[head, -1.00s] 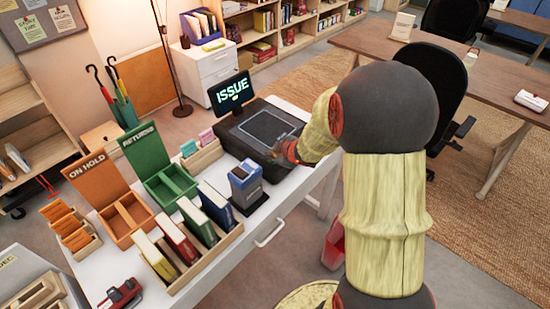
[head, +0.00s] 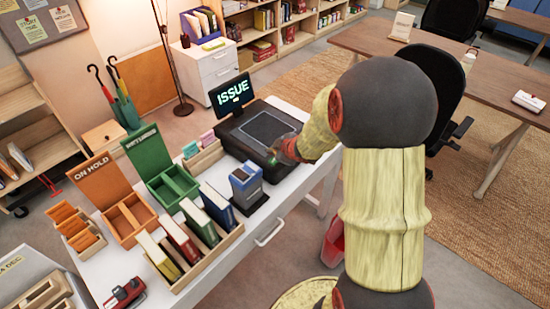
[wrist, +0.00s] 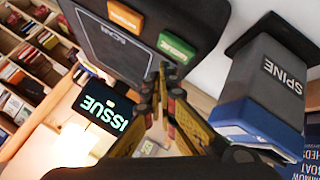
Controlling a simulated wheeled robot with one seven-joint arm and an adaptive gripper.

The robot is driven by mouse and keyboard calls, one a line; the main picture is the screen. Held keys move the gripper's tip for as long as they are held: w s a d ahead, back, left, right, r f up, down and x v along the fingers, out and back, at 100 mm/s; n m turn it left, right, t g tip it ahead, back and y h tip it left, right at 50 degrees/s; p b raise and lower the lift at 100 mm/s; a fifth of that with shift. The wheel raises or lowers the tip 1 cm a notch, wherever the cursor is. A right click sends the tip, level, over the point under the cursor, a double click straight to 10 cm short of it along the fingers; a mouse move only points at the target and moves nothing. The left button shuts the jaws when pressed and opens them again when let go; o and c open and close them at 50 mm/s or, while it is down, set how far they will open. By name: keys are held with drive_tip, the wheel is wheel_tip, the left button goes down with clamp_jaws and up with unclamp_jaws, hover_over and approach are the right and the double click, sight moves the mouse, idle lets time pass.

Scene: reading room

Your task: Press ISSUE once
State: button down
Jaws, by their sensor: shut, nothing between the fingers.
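The black desk terminal (head: 233,139) stands at the far end of the white desk, with a flat pad marked SCAN. In the wrist view the terminal (wrist: 191,12) carries a green button (wrist: 176,47) and an orange button (wrist: 125,15); the lettering on both is hard to read. A small screen (head: 231,94) behind it shows ISSUE in green; it also shows in the wrist view (wrist: 103,110). My gripper (wrist: 165,72) is shut and empty, its tips just beside the green button; I cannot tell if they touch. In the head view my gripper (head: 275,155) is at the terminal's near right corner.
A blue and grey SPINE device (head: 246,185) stands close to the terminal, and appears at right in the wrist view (wrist: 265,90). A wooden rack of books (head: 205,240), the green RETURNS box (head: 150,150) and the orange ON HOLD box (head: 103,178) fill the nearer desk.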

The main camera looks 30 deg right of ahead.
drive_tip(key=shift+r+p, duration=2)
drive_tip(key=shift+r, duration=0.25)
drive_tip(key=shift+f, duration=0.1)
